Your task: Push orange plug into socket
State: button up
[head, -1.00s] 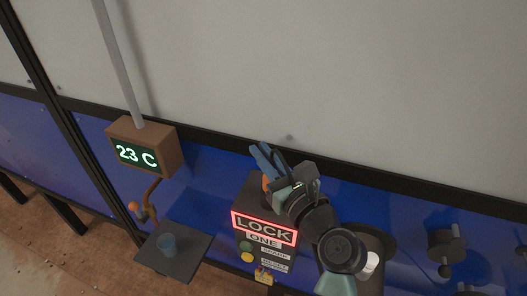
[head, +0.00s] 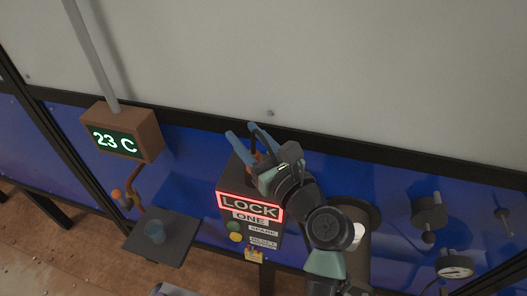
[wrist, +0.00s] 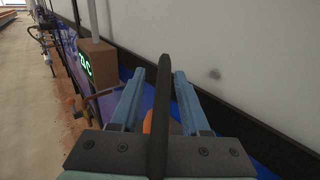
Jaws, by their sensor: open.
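My gripper (head: 243,133) is open, its two blue fingers spread apart above the back of the dark lock box (head: 228,178). An orange piece, apparently the plug (head: 259,157), shows beside the fingers near the box top, partly hidden by my gripper. In the wrist view, my gripper (wrist: 160,75) is open, with a bit of the orange plug (wrist: 148,122) low between the fingers, partly behind a dark upright bar. I cannot make out the socket or tell whether the plug sits in it.
The box front has a red-lit LOCK sign (head: 249,206) and green and yellow buttons. To the left are a 23 C display (head: 123,140), a bent brown pipe with an orange end (head: 117,194) and a tray (head: 145,247) with a blue cup. Knobs (head: 429,213) stand at right.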

jog(key=b+v, duration=0.4)
jog(key=v, duration=0.8)
jog(key=shift+s, duration=0.1)
